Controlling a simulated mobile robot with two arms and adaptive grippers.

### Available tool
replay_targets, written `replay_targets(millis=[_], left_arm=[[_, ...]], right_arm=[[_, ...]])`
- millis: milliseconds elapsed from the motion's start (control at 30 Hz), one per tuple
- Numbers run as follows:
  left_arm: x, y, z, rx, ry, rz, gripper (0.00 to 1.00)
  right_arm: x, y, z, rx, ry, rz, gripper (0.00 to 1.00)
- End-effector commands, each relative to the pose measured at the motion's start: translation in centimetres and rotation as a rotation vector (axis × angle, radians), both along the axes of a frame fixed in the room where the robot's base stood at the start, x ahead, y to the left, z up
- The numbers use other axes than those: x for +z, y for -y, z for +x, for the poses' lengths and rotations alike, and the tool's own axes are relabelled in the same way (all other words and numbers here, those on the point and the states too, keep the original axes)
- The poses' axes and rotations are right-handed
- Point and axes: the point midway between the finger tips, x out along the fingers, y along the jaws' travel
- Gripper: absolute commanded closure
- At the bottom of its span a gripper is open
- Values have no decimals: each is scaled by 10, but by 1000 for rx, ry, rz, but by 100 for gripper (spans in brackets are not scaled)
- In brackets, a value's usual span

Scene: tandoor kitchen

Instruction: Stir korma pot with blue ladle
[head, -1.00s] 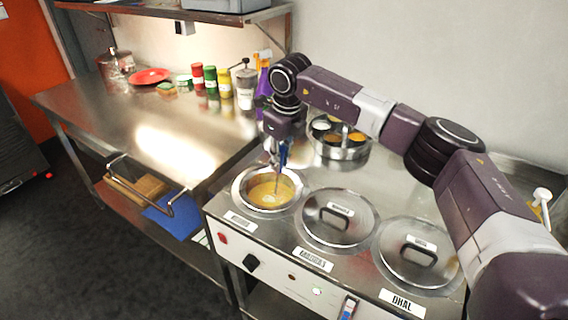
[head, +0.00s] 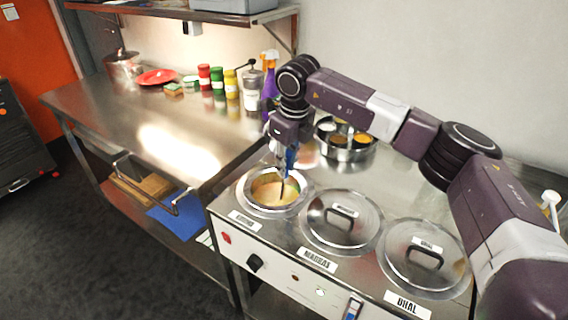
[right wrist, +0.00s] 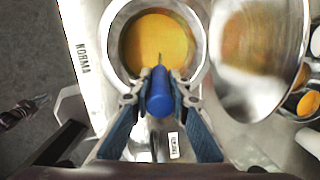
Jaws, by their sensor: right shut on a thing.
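The korma pot (head: 245,196) is the open well at the left end of the steel counter unit, filled with orange-yellow curry. It also shows in the right wrist view (right wrist: 158,42), beside a label reading KORMA. My right gripper (head: 287,160) is above the pot, shut on the blue handle of the ladle (right wrist: 160,92). In the right wrist view the handle sits between the two fingers. The ladle's shaft goes down into the curry, and its bowl is hidden there.
Lidded pots labelled MADRAS (head: 341,236) and DHAL (head: 400,272) stand to the right. A round spice tin (head: 345,153) is behind. Several bottles (head: 217,80) and a red plate (head: 156,77) stand on the left steel table (head: 120,122).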

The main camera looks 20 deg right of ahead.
Motion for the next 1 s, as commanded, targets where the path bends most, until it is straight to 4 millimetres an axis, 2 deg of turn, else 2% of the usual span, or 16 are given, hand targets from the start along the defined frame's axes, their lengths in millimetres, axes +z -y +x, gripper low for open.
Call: replay_targets(millis=[467, 1000], left_arm=[[2, 0, 0, 0, 0, 0, 86], [27, 0, 0, 0, -1, 0, 86]], right_arm=[[4, 4, 4, 2, 2, 2, 100], [46, 5, -4, 2, 2, 1, 100]])
